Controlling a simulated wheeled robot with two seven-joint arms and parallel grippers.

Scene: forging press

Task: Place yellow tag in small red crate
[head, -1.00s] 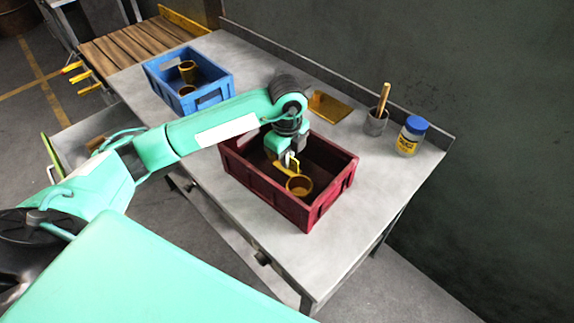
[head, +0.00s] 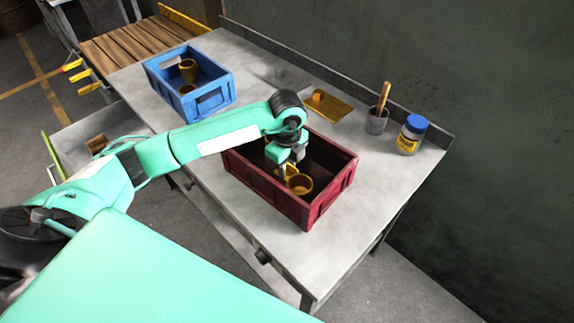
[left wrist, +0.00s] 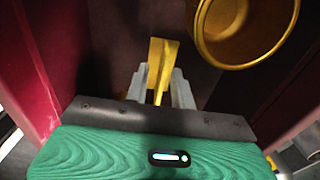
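The small red crate (head: 328,206) stands on the grey workbench. In the head view the tag is small and partly hidden by the gripper. A yellow cup (head: 299,184) is in the crate right beside the gripper, also in the left wrist view (left wrist: 240,25). My right gripper is not in view.
A blue crate (head: 211,102) with yellow cups stands at the bench's far left. A yellow tray (head: 338,108) lies behind the red crate. A grey cup with a wooden handle (head: 376,122) and a blue-lidded jar (head: 410,137) stand at right. Bench right of the crate is clear.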

